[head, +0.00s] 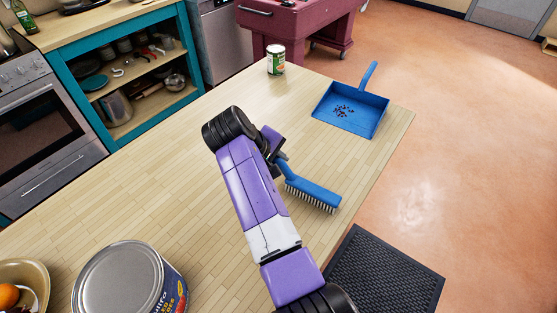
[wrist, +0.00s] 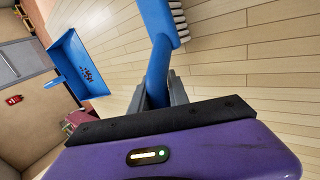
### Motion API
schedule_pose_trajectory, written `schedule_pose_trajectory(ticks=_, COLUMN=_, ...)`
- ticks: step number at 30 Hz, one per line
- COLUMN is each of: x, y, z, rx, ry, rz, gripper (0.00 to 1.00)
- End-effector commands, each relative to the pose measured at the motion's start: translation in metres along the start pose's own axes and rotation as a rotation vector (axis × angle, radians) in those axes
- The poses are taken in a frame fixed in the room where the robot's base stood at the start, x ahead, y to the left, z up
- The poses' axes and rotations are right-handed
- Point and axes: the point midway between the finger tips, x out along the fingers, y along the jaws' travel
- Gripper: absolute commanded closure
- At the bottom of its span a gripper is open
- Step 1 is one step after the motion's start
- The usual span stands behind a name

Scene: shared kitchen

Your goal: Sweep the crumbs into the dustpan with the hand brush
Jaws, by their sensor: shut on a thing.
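The blue hand brush (head: 314,193) has pale bristles along its underside. My gripper (head: 278,158) is shut on its handle, and the brush head points to the lower right, over the wooden table near its right edge. In the wrist view the brush handle (wrist: 157,70) stands between the fingers (wrist: 160,92). I cannot tell whether the bristles touch the table. The blue dustpan (head: 372,119) lies near the table's far right corner, apart from the brush. The dark crumbs (head: 344,111) lie inside the dustpan. They also show in the wrist view (wrist: 87,74).
A can with a green label (head: 275,60) stands at the table's far edge. A large can (head: 118,280) and a bowl (head: 38,272) with an orange fruit are at the lower left. The table's middle (head: 150,190) is clear. A black mat (head: 385,275) lies on the floor.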

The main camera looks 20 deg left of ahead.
Motion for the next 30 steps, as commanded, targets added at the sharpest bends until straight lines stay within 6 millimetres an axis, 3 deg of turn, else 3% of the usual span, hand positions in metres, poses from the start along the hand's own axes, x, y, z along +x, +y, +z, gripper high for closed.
schedule_pose_trajectory(ticks=8, x=0.006, y=0.005, z=-0.001, rx=0.002, ry=0.001, rz=0.0, gripper=1.0)
schedule_pose_trajectory(ticks=30, x=0.04, y=0.052, z=-0.01, rx=0.002, ry=-0.001, rz=-0.002, gripper=1.0)
